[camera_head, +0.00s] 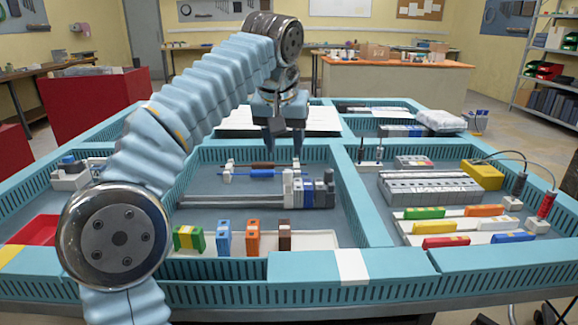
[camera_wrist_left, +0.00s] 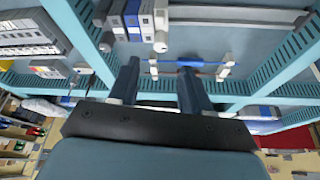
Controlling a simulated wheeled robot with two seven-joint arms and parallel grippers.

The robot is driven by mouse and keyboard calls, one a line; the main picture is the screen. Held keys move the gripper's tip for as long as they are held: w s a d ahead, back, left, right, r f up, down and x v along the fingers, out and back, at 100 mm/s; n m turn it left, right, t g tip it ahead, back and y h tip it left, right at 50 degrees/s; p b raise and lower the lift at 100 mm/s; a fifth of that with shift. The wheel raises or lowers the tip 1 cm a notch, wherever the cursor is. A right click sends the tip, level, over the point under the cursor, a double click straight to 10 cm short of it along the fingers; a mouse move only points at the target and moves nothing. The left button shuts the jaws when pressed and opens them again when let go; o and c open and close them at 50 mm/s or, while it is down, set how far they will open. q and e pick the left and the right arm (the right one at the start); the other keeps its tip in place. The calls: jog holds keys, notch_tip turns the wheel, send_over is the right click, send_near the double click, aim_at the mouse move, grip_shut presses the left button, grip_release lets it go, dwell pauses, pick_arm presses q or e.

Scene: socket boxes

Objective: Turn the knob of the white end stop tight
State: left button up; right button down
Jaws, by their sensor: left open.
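A white end stop (camera_head: 288,189) stands on the metal rail (camera_head: 235,201) at the left end of a row of grey and blue terminal blocks (camera_head: 308,192). In the left wrist view the end stop (camera_wrist_left: 160,16) is at the top, with a small pale knob-like part (camera_wrist_left: 160,46) below it. My left gripper (camera_head: 284,157) points down behind the row in the head view. Its fingers are apart with nothing between them, and they look clear of the end stop. In the left wrist view the gripper (camera_wrist_left: 158,72) shows both dark fingers. My right gripper is not seen.
A blue wire (camera_head: 250,174) and a dark wire lie between white holders close to the fingers. Coloured blocks (camera_head: 254,237) stand in front of the rail. Teal tray walls (camera_head: 349,205) divide the table. A yellow box (camera_head: 482,175) sits at the right.

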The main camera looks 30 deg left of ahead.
aim_at(288, 171)
pick_arm(q)
jog(key=x, duration=0.7)
jog(key=shift+w+a+f, duration=0.1)
jog(key=shift+w+f, duration=0.05)
jog(key=shift+f, duration=0.2)
grip_shut()
